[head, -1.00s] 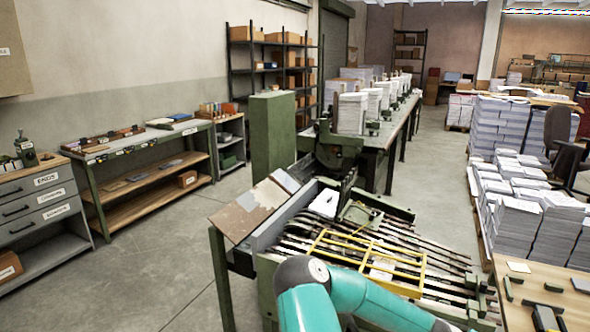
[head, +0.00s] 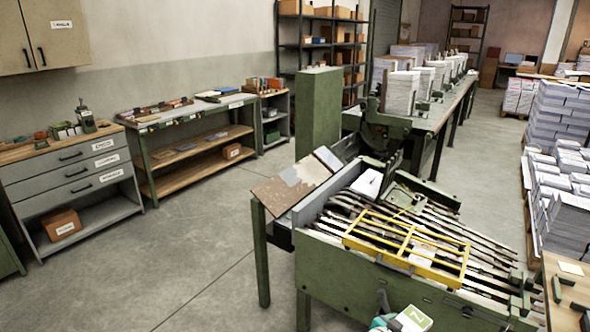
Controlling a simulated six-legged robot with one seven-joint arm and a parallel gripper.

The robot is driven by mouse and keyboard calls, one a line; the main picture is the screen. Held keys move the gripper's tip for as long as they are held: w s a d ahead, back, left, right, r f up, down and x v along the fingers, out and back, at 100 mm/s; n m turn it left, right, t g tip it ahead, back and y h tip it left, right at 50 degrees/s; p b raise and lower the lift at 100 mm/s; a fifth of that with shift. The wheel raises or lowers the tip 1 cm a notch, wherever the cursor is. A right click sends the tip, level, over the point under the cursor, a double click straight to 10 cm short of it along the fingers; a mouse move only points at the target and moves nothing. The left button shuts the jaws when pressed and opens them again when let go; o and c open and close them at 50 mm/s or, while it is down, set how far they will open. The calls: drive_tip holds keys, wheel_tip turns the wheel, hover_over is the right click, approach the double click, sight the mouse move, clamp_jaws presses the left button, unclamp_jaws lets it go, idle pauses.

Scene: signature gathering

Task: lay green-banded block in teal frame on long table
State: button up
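The long table (head: 437,122) runs away at the back centre, with white paper stacks along it. No teal frame can be made out on it at this distance. At the bottom edge, a white piece with a green patch and a dark letter (head: 414,319) shows beside a bit of my teal arm. It may be the green-banded block, but it is cut off by the picture edge. A dark finger-like part (head: 384,299) stands just left of it. My gripper's fingers are not clear enough to tell whether they are open or shut.
A green machine (head: 365,277) with dark rails and a yellow frame (head: 408,246) fills the near right, before the long table. A green cabinet (head: 320,110) stands behind it. A workbench (head: 190,118) and drawer unit (head: 73,182) line the left wall. The floor between is clear.

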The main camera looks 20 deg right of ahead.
drive_tip(key=w+a+n+t+y, duration=0.3)
drive_tip(key=w+a+n+t, duration=0.1)
drive_tip(key=w+a, duration=0.4)
drive_tip(key=w+a+n+t+y, duration=0.2)
drive_tip(key=w+a+n+t, duration=0.25)
drive_tip(key=a, duration=0.55)
drive_tip(key=w+a+r+n+t+y, duration=0.1)
drive_tip(key=w+a+n+y, duration=0.1)
drive_tip(key=a, duration=0.8)
drive_tip(key=w+a+r+n+t+y, duration=0.1)
drive_tip(key=a+n+y, duration=0.4)
drive_tip(key=a, duration=0.6)
drive_tip(key=shift+w+a+r+y, duration=0.3)
drive_tip(key=shift+w+r+y, duration=0.3)
drive_tip(key=shift+w, duration=0.55)
drive_tip(key=shift+a+t, duration=0.1)
drive_tip(key=shift+t, duration=0.15)
drive_tip(key=shift+a, duration=0.2)
